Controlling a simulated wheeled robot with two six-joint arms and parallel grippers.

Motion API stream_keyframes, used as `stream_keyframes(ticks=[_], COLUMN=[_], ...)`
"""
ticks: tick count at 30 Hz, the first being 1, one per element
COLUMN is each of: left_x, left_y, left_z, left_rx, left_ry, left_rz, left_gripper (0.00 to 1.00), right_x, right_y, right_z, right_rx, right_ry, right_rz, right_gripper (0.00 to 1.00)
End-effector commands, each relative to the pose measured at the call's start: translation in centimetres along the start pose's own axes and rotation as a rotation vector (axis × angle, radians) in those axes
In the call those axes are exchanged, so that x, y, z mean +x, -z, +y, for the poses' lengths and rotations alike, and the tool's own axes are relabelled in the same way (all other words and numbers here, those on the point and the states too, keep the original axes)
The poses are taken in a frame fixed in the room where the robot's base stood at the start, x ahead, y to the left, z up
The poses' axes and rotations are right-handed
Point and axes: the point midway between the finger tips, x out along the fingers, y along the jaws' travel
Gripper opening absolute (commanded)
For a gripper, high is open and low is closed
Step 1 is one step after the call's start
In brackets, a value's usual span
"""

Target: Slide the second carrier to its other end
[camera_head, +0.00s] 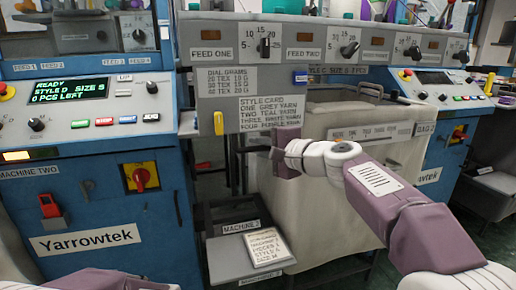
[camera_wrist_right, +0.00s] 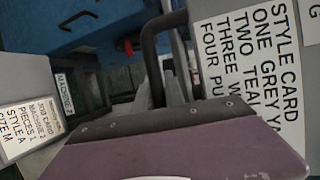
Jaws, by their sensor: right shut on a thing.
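A yellow tab (camera_head: 218,123) hangs at the left of the grey machine front, under the FEED ONE label. I cannot tell which is the second carrier. My right gripper (camera_head: 270,153) is in front of the machine, just below the style card and apart from these tabs. It is shut on a dark bar, mostly hidden by the jaw; a dark bent bar (camera_wrist_right: 150,50) shows behind the jaw in the right wrist view. My left gripper is out of view.
The style card (camera_head: 268,112) is right above my right gripper, and a cream cloth bin (camera_head: 345,195) stands behind the arm. A grey tray with a job card (camera_head: 264,247) is below. Blue machine cabinets (camera_head: 105,200) stand on both sides.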

Motion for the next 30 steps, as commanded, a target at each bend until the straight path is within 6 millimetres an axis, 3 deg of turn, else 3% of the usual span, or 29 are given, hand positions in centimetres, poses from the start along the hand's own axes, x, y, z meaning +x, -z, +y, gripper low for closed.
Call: stream_keyframes(ticks=[1,11,12,14,23,26,30], left_x=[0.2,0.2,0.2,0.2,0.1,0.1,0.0], left_y=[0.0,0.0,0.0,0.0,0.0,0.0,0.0], left_z=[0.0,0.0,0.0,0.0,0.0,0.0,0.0], left_rx=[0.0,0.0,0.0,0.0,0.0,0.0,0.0], left_ry=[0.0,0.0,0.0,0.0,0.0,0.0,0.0], left_rz=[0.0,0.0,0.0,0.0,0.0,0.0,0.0], left_gripper=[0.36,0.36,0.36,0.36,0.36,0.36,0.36], right_x=[0.2,0.3,0.3,0.3,0.0,-1.4,-4.7], right_y=[-0.1,-0.1,-0.1,-0.1,0.0,0.1,0.1], right_z=[1.0,1.1,1.1,1.1,0.6,0.5,0.4], right_rx=[0.004,0.003,0.002,0.002,0.002,0.001,0.001], right_ry=[-0.018,-0.021,-0.021,-0.019,-0.011,-0.009,-0.01], right_rz=[-0.007,-0.009,-0.009,-0.008,-0.003,-0.001,0.0], right_gripper=[0.0,0.0,0.23,0.36,0.36,0.36,0.36])
